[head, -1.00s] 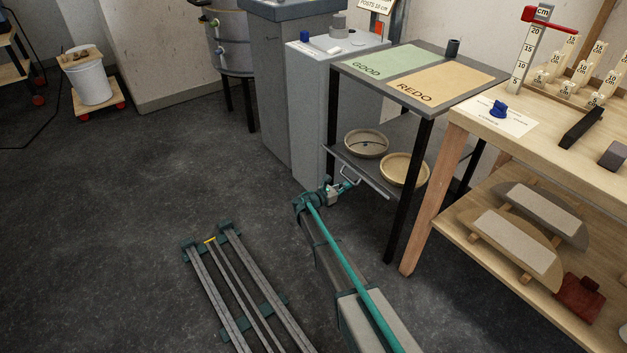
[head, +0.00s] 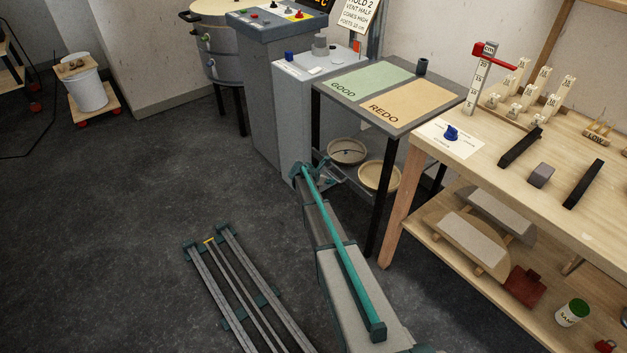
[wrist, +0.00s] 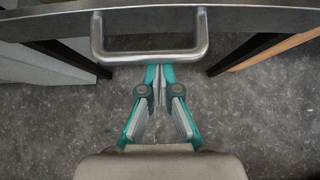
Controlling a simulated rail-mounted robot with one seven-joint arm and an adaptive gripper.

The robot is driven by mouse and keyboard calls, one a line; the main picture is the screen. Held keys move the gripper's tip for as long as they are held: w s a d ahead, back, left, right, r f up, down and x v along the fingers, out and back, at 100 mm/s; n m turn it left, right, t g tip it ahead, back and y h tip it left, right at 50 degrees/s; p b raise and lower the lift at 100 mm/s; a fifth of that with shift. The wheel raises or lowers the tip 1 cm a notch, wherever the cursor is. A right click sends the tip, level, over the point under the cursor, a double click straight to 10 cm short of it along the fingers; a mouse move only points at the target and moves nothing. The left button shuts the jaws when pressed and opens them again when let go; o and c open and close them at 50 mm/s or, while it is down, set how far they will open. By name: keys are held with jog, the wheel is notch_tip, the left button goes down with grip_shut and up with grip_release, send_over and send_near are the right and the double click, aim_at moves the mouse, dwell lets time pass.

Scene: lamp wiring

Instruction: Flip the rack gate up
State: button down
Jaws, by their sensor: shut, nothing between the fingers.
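The rack is the dark table with GOOD and REDO panels on top, and its lower level holds two round bowls. The rack gate (wrist: 240,18) shows in the wrist view as a dark bar across the top, with a U-shaped metal handle (wrist: 150,54) on it. My gripper (wrist: 159,72) is shut and empty, its fingertips right at the handle's crossbar, near the middle. I cannot tell whether they touch it. In the head view, my arm largely hides the gripper and handle, and the gate's tilt is unclear.
The rack's top (head: 333,98) overhangs the bowls (head: 347,151). A black rack leg (head: 386,190) and a wooden workbench (head: 396,200) stand close on the right. A grey cabinet (head: 290,110) stands at the left.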

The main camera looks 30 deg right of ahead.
jog(key=shift+w+d+r+p, duration=0.1)
jog(key=shift+d+r+p, duration=0.3)
jog(key=shift+r, duration=0.2)
dwell(0.3)
jog(key=a+f+b, duration=0.1)
jog(key=a+f, duration=0.2)
jog(key=d+r+v, duration=0.1)
jog(key=v, duration=0.8)
jog(key=shift+s+b, duration=0.25)
jog(key=shift+b, duration=0.15)
jog(key=shift+r, duration=0.1)
